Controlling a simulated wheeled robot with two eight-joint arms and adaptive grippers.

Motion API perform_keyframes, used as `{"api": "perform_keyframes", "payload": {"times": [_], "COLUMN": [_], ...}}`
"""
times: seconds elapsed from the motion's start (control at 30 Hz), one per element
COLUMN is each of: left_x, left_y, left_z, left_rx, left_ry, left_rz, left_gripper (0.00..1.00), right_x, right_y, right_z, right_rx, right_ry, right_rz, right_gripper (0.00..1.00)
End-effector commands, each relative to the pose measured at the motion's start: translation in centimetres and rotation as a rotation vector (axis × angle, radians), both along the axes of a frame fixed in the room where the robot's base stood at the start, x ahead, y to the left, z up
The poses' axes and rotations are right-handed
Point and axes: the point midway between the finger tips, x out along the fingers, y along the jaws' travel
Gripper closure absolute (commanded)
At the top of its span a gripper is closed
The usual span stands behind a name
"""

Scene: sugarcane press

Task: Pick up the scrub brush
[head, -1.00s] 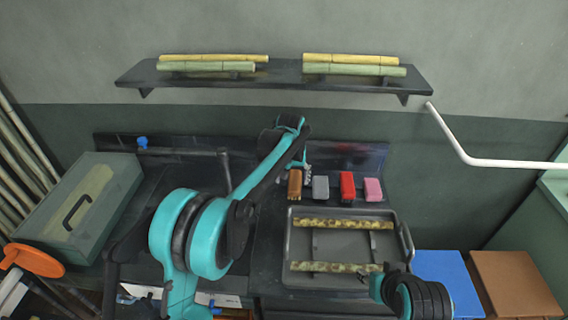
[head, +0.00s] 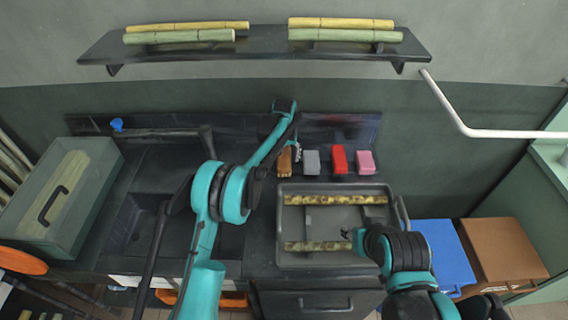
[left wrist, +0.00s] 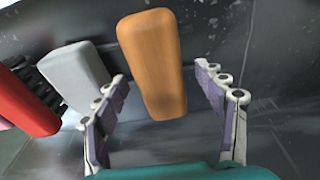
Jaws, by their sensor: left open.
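The scrub brush, a wooden brown block with rounded edges, stands on the dark counter at the left end of a row of blocks in the head view (head: 284,162). In the left wrist view the brush (left wrist: 152,62) fills the space between my left gripper's fingers (left wrist: 160,76). One finger is on each side, spread apart, with a visible gap on both sides. My left gripper (head: 294,150) is partly hidden by its arm in the head view. My right gripper (head: 348,235) is over the tray's lower right part; its fingers are too small to read.
Beside the brush are grey (head: 312,162), red (head: 339,160) and pink (head: 365,162) blocks. A grey tray (head: 330,262) with two mottled cane pieces lies in front. A sink (head: 135,225) and a green box (head: 85,205) are at left. A shelf (head: 260,46) with cane hangs above.

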Motion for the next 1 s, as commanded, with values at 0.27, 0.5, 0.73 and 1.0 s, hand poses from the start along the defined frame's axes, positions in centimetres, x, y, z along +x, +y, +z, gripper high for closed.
{"api": "perform_keyframes", "payload": {"times": [0.27, 0.5, 0.73, 1.0], "left_x": [0.1, 0.0, 0.0, 0.0], "left_y": [0.0, 0.0, 0.0, 0.0], "left_z": [-0.2, -0.2, -0.2, 2.1], "left_rx": [0.0, 0.0, 0.0, 0.0], "left_ry": [0.0, 0.0, 0.0, 0.0], "left_rz": [0.0, 0.0, 0.0, 0.0], "left_gripper": [0.4, 0.88, 0.88, 0.88], "right_x": [0.0, 0.0, 0.0, 0.0], "right_y": [0.0, 0.0, 0.0, 0.0], "right_z": [0.0, 0.0, 0.0, 0.9], "right_rx": [0.0, 0.0, 0.0, 0.0], "right_ry": [0.0, 0.0, 0.0, 0.0], "right_rz": [0.0, 0.0, 0.0, 0.0], "right_gripper": [0.6, 0.6, 0.6, 0.6]}}
